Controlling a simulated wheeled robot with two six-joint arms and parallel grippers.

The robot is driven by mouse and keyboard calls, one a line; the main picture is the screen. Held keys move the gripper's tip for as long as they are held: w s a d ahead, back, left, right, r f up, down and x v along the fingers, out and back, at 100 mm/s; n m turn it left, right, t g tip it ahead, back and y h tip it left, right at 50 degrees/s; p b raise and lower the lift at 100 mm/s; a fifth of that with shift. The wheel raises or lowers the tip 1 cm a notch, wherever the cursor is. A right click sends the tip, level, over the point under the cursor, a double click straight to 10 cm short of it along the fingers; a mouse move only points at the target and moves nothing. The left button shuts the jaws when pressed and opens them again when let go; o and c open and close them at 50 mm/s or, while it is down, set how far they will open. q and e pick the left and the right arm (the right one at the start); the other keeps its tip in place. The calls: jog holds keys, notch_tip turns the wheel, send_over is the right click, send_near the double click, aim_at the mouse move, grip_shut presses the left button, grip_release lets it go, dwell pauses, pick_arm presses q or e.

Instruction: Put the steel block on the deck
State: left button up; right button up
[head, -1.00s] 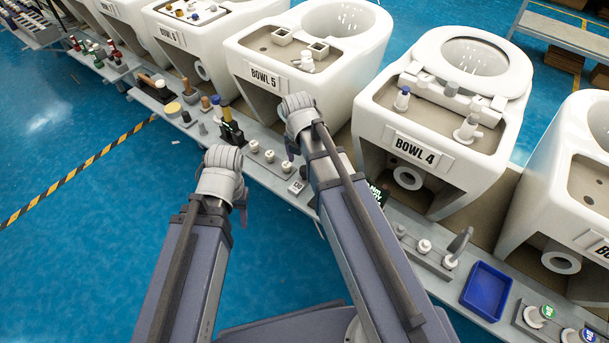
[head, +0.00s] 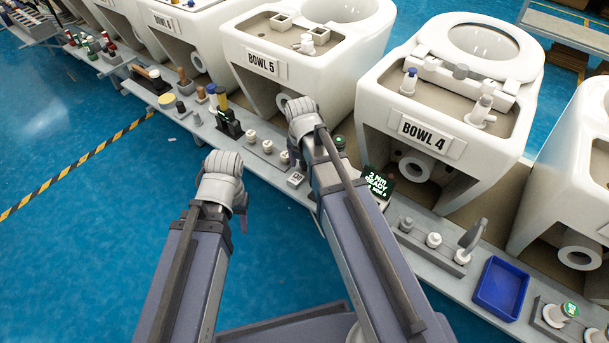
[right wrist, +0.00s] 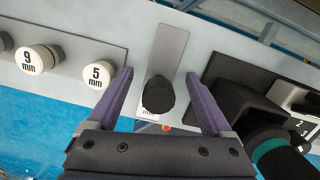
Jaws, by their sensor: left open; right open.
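I cannot tell for certain which thing is the steel block. In the right wrist view my right gripper (right wrist: 157,100) is open around a small dark, round-topped piece (right wrist: 158,95) on a grey plate (right wrist: 172,45) with an "mm" marking; contact is not clear. In the head view my right gripper (head: 297,155) is over the bench beside the white pegs, its fingers mostly hidden. My left gripper (head: 241,210) is open and empty above the blue floor. Brown flat decks lie on the bowls: the BOWL 5 deck (head: 270,40) and the BOWL 4 deck (head: 440,112), both with fittings on them.
White pegs marked 9 mm (right wrist: 38,58) and 5 mm (right wrist: 98,75) stand left of the right gripper. A black tool with a teal ring (right wrist: 270,150) is close on its right. A lit display (head: 378,185) and a blue tray (head: 501,288) sit along the bench.

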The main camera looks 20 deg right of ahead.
jog(key=shift+f, duration=0.15)
grip_shut()
dwell(0.6)
